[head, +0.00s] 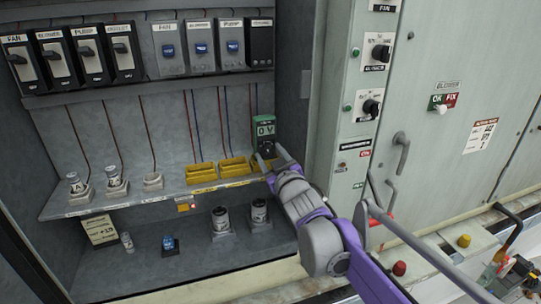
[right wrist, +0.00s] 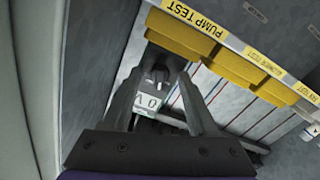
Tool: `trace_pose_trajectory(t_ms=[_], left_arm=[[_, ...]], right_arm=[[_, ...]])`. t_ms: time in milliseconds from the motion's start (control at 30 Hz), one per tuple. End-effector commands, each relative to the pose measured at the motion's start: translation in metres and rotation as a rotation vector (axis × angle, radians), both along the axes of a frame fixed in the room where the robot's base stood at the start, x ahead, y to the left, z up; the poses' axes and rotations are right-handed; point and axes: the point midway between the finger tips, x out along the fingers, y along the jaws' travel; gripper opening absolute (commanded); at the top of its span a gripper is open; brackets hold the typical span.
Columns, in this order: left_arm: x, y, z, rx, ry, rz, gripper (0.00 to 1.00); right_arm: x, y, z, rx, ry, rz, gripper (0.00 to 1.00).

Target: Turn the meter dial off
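The meter (head: 265,128) is a small green box on the back wall of the cabinet, above the right end of the shelf. Its display reads 0 V and shows upside down in the right wrist view (right wrist: 148,103). Its dark dial (head: 267,147) sits below the display. My right gripper (head: 271,160) is at the dial, fingers apart with one on each side of it. In the right wrist view the dial (right wrist: 158,76) shows between the fingertips; I cannot tell whether they touch it. My left gripper is not in view.
Yellow trays (head: 235,166) line the shelf edge just left of my right gripper. Fuses (head: 113,177) stand on the left of the shelf (head: 120,201). Switches (head: 90,55) hang above. A grey panel door (head: 440,130) with handles is on the right.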

Motion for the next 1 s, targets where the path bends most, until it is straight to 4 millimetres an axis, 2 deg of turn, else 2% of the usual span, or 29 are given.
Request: trace_pose_trajectory(t_ms=[33, 300, 333, 667, 1000], left_arm=[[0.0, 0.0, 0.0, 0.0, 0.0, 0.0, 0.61], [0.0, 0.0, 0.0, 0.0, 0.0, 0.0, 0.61], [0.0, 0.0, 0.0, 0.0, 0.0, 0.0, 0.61], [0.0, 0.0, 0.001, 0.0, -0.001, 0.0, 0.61], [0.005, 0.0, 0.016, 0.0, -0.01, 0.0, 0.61]], right_arm=[[0.0, 0.0, 0.0, 0.0, 0.0, 0.0, 0.52], [0.0, 0.0, 0.0, 0.0, 0.0, 0.0, 0.03], [0.0, 0.0, 0.0, 0.0, 0.0, 0.0, 0.0], [0.0, 0.0, 0.0, -0.012, -0.004, 0.0, 0.0], [0.0, 0.0, 0.002, -0.171, -0.056, -0.001, 0.0]])
